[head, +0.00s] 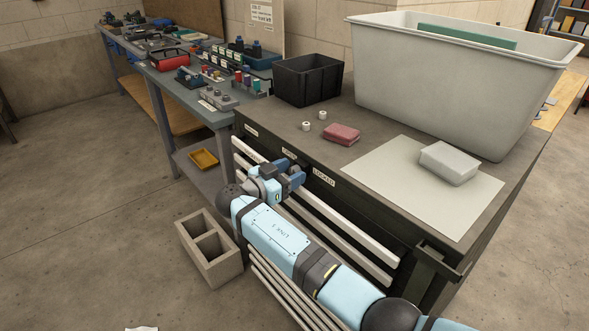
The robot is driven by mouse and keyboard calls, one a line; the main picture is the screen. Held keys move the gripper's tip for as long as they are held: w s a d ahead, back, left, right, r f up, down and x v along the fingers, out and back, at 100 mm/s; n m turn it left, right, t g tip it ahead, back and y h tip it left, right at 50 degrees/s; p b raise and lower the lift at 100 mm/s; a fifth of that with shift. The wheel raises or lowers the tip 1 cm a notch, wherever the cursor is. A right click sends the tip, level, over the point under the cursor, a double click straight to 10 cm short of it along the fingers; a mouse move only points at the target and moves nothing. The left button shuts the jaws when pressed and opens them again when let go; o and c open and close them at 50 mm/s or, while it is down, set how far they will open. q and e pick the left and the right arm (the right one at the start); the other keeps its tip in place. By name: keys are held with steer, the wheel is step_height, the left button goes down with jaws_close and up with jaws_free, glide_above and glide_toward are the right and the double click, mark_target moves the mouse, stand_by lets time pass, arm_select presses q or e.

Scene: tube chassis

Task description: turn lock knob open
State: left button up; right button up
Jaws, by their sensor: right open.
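A dark chassis (372,216) with white tubes along its front stands at the right. Its top front edge carries small white labels; one reads "LOCKED" (324,177), and another label (289,154) sits to its left. I cannot make out the lock knob; my gripper and wrist cover part of the front just below these labels. My right gripper (292,177) has dark blue fingers and is open at the chassis front, close to the upper white tube. I cannot tell whether it touches anything. My left gripper is not in view.
On the chassis top are a black crate (307,80), a large grey tub (430,85), a red block (342,134) and a pale block (449,162) on a sheet. A cinder block (209,248) stands on the floor at left. A cluttered workbench (217,118) stands behind.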

steer(key=c, duration=0.9)
steer(key=shift+c, duration=0.2)
steer(key=shift+n, duration=1.4)
steer(key=n, duration=0.3)
steer(key=shift+w, duration=0.1)
steer(key=shift+n+p, duration=0.4)
steer(key=shift+n, duration=1.1)
